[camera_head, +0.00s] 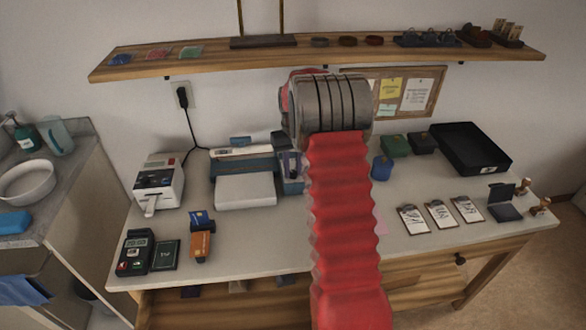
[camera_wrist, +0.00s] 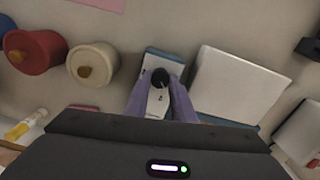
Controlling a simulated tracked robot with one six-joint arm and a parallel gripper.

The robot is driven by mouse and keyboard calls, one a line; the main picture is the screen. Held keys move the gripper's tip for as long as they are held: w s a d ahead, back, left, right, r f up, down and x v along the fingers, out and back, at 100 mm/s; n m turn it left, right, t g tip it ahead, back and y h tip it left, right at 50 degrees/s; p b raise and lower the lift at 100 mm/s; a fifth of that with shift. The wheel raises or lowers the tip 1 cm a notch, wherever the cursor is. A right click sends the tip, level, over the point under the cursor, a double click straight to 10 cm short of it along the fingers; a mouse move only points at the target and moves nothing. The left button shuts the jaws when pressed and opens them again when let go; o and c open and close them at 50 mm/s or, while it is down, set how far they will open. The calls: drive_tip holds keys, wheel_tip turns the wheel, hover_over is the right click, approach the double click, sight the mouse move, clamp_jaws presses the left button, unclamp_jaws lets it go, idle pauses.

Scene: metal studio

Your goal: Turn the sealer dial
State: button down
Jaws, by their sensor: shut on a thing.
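The sealer (camera_head: 246,190) is a blue and white machine on the table, left of my arm in the head view. In the wrist view its blue body with a white cover (camera_wrist: 232,88) is right of centre. Its dial (camera_wrist: 160,77) is a small black knob on a narrow white panel with a blue edge. My gripper (camera_wrist: 161,88) has its two purple fingers on either side of the dial, shut on it. In the head view my gripper (camera_head: 290,165) shows only partly beside the sealer, and my red arm hides the dial.
A label printer (camera_head: 158,182) stands left of the sealer, with a card terminal (camera_head: 135,252) in front. A wooden shelf (camera_head: 220,54) runs above. In the wrist view, a red round container (camera_wrist: 35,52) and a cream one (camera_wrist: 92,63) stand left of the dial.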

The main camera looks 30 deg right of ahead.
sight(293, 172)
drive_tip(key=n, duration=0.4)
drive_tip(key=shift+w+r+n, duration=0.1)
drive_tip(key=shift+n, duration=0.2)
drive_tip(key=n, duration=0.4)
drive_tip(key=shift+n, duration=0.3)
drive_tip(key=c, duration=1.5)
unclamp_jaws()
wheel_tip(293, 172, up, 14)
drive_tip(key=shift+f, duration=0.2)
